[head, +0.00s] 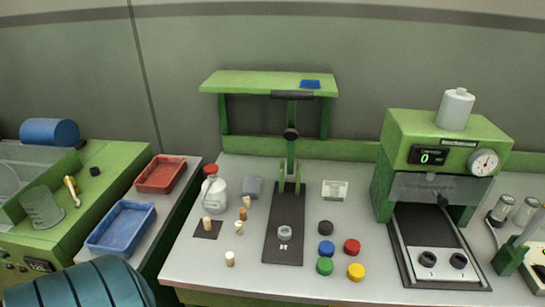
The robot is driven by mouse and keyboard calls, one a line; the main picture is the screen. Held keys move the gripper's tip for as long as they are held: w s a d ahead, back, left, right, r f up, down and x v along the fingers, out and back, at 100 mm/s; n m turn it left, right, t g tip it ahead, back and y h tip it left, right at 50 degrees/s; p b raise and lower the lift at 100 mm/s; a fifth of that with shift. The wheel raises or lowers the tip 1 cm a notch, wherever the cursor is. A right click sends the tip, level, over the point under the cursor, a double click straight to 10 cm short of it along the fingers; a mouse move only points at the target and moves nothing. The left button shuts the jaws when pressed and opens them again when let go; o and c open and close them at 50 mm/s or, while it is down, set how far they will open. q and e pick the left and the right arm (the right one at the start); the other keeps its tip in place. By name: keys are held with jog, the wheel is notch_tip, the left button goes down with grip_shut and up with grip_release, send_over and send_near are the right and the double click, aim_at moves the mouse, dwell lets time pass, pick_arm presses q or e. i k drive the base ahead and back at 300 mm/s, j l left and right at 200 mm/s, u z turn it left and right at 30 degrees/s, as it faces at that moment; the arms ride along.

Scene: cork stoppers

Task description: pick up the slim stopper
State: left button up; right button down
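Several small cork stoppers stand on the left part of the grey bench. One pale stopper (206,223) stands on a small dark mat (213,233). A browner stopper (246,201) stands at the back, with another stopper (243,214) just in front of it. A further pale stopper (238,228) stands nearer, and one more stopper (230,259) stands alone towards the front. They are too small here to tell surely which one is the slim stopper. Neither of my grippers is in view.
A green press with a dark base plate (271,240) stands right of the stoppers. Coloured caps lie right, including a red cap (351,246). The front left bench is clear.

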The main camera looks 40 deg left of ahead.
aim_at(207, 221)
jog(key=u, duration=1.9)
